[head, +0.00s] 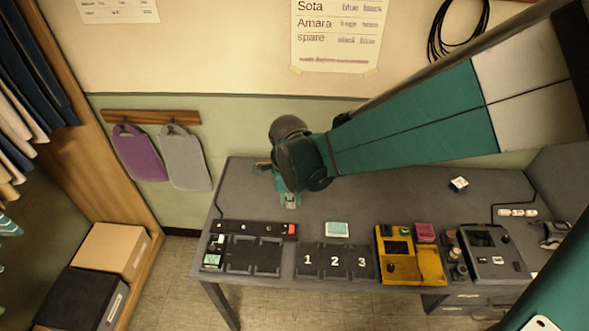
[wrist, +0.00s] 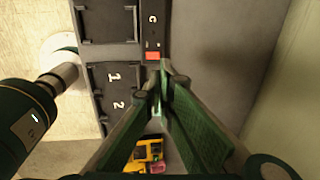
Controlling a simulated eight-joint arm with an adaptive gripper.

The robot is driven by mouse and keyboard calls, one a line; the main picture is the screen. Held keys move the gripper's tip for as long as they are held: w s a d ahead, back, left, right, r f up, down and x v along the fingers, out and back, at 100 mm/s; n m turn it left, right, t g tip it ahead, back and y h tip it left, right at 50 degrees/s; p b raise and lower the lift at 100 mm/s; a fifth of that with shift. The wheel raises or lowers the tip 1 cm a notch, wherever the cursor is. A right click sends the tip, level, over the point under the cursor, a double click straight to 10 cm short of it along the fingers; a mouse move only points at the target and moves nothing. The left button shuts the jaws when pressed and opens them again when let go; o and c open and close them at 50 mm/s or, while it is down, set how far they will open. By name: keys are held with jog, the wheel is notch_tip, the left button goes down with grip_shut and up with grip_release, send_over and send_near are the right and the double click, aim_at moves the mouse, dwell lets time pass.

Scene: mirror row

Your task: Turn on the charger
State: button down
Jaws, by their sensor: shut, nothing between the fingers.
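A dark rack with open bays (head: 253,256), which appears to be the charger, stands at the front left of the grey table. A red switch (head: 291,230) sits at the right end of its back strip. In the wrist view the red switch (wrist: 152,56) is beside a white letter C. My gripper (head: 291,204) points down behind the switch in the head view, apart from it in the picture. In the wrist view my gripper (wrist: 161,70) is shut and empty, with its tips close to the switch. I cannot tell whether they touch, or whether the switch is on.
A numbered tray (head: 335,262) stands right of the rack, with a small teal-and-white block (head: 337,229) behind it. Further right are a yellow device (head: 431,264), a maroon block (head: 424,232) and a grey unit (head: 500,240). The table's back middle is mostly clear.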

aim_at(292, 226)
jog(key=shift+w+f+b, duration=0.3)
jog(key=shift+f, duration=1.85)
jog(key=shift+w+f+b, duration=0.3)
jog(key=shift+f+b, duration=0.05)
jog(key=shift+f, duration=1.8)
jog(key=shift+w+f+b, duration=0.3)
jog(key=shift+f, duration=1.85)
jog(key=shift+w+f+g+b, duration=0.25)
jog(key=shift+f+g+b, duration=0.25)
jog(key=shift+f+b, duration=0.05)
jog(key=shift+s+r, duration=0.1)
jog(key=shift+r, duration=0.05)
jog(key=shift+s, duration=0.25)
jog(key=shift+s+r, duration=0.2)
jog(key=shift+s, duration=0.3)
jog(key=shift+r, duration=0.15)
